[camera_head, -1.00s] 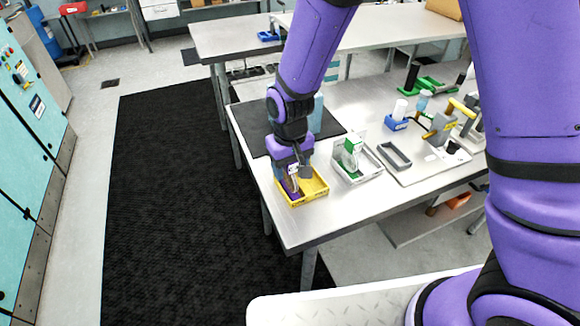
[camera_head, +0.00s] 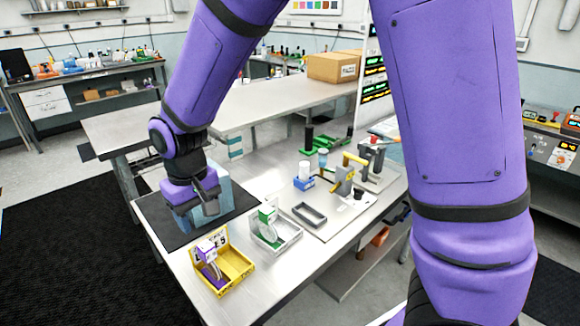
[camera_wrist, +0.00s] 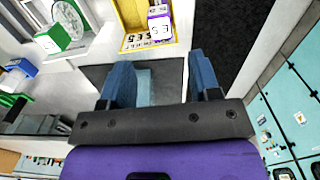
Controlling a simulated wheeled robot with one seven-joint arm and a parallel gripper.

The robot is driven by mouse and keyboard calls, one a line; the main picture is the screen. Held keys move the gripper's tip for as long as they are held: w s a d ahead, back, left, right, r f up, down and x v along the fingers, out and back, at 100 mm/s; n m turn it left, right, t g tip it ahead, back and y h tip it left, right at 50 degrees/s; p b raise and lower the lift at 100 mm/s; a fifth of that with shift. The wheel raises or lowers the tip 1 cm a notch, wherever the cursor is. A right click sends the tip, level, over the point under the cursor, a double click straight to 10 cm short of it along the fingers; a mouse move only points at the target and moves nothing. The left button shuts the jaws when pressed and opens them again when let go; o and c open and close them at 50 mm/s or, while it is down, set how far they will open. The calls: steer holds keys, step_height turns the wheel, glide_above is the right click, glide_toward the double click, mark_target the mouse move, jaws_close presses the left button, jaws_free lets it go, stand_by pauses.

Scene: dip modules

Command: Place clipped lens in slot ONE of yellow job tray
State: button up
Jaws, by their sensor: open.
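The yellow job tray (camera_head: 238,284) sits near the table's front left corner in the head view and at the top of the wrist view (camera_wrist: 136,43). A purple clip with a white tag (camera_head: 208,256) stands in its left compartment; it also shows in the wrist view (camera_wrist: 158,22). I cannot make out the lens or read the slot labels clearly. My gripper (camera_head: 205,207) is behind the tray, over the dark mat, apart from the clip. In the wrist view its blue fingers (camera_wrist: 162,70) are spread and no clip is between them.
A grey tray (camera_head: 287,240) with a green and white piece (camera_head: 267,221) is right of the yellow tray. An empty grey tray (camera_head: 310,214) and fixtures stand farther right.

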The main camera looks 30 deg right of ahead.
steer(key=s+d+r+m+t, duration=0.2)
steer(key=s+d+r, duration=0.3)
steer(key=d+r, duration=0.45)
steer(key=s+d+r+m+t, duration=0.1)
steer(key=s+d+r+t, duration=0.1)
steer(key=s+d+r, duration=0.5)
steer(key=s+d+r+m+t, duration=0.1)
steer(key=s+d+r, duration=0.1)
steer(key=s+d, duration=0.4)
steer(key=shift+s+d+r, duration=0.3)
steer(key=shift+d+r, duration=0.1)
steer(key=shift+d, duration=0.65)
